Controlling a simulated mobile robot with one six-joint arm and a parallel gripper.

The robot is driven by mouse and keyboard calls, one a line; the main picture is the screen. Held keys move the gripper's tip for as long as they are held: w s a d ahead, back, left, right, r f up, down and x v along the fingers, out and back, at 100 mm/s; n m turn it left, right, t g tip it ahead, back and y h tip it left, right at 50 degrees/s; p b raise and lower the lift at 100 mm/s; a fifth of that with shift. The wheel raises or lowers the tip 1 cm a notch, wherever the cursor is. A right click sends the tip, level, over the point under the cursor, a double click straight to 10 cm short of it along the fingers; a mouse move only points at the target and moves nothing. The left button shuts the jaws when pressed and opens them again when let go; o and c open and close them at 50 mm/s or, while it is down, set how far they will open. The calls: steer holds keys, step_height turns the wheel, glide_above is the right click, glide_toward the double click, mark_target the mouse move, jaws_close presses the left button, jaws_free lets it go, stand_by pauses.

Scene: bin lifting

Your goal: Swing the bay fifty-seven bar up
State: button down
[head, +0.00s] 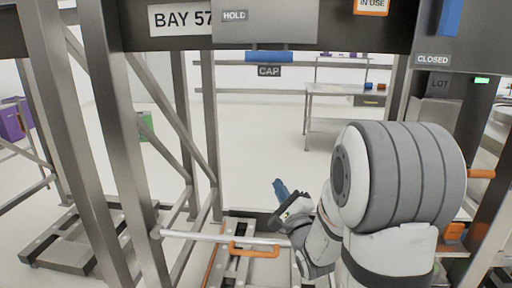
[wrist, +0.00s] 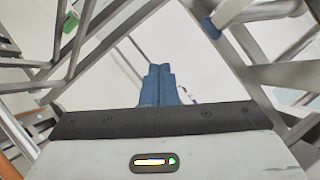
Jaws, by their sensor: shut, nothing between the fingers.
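The bay fifty-seven sign (head: 181,18) is on the dark top beam. A pale horizontal bar (head: 200,237) crosses low in the bay in the head view, running from a pivot at the left post toward my arm. An orange handle (head: 252,250) hangs on it. The bar's right end is hidden behind my arm. My gripper (head: 279,188), with blue fingers, is above and to the right of the handle, apart from it. In the wrist view the fingers (wrist: 158,82) are together and empty.
Steel posts and diagonal braces (head: 125,150) stand at the left. A HOLD panel (head: 264,20), a blue piece (head: 269,57) and a CAP label (head: 269,71) are overhead. A CLOSED panel (head: 433,60) is at the right. A table (head: 325,90) stands beyond open floor.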

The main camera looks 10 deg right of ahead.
steer(key=w+a+r+m+t+p, duration=0.1)
steer(key=w+a+r+p, duration=0.3)
steer(key=w+r, duration=0.3)
steer(key=w+p, duration=0.1)
steer(key=w, duration=0.2)
steer(key=shift+w+y, duration=0.15)
steer(key=shift+y, duration=0.15)
steer(key=shift+r, duration=0.1)
steer(key=shift+d, duration=0.1)
stand_by(1.2)
